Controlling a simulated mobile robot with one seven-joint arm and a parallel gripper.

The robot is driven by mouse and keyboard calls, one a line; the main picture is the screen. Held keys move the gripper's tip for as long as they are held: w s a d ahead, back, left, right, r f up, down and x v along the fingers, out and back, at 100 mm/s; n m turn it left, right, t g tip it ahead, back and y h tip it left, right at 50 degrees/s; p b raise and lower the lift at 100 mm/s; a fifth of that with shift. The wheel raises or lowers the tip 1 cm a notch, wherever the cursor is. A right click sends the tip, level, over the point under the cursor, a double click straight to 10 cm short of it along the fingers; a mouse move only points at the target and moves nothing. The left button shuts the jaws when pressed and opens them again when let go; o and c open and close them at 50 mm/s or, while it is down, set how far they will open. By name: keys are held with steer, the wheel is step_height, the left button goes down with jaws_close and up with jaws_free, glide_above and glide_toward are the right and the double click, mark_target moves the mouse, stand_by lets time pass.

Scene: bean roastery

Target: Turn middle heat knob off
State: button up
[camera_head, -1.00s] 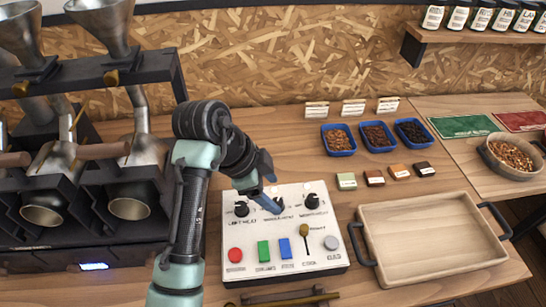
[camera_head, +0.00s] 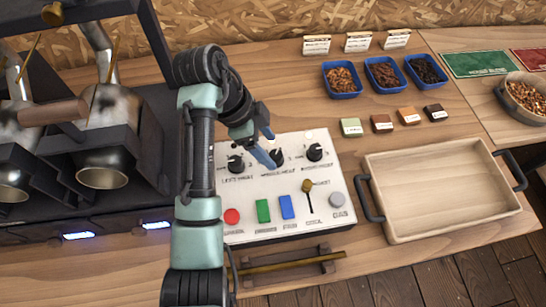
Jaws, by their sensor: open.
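The white control panel (camera_head: 310,205) lies on the wooden counter in the head view. Three black heat knobs stand in its upper row: the left heat knob (camera_head: 236,163), the middle heat knob (camera_head: 277,156) and the right heat knob (camera_head: 314,152). My gripper (camera_head: 269,156) is open, with its blue fingers at the middle knob. One finger lies in front of the knob's left side and partly covers it. I cannot tell whether the fingers touch the knob. The knob's exact pointer direction is too small to tell.
Below the knobs are a red button (camera_head: 232,216), a green button (camera_head: 263,211), a blue button (camera_head: 287,207), a small lever (camera_head: 308,190) and a grey button (camera_head: 337,199). A wooden tray (camera_head: 440,190) stands right of the panel. Roasting machines (camera_head: 105,150) stand at left.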

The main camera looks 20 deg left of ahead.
mark_target(275, 155)
steer(key=shift+x, duration=1.55)
jaws_close()
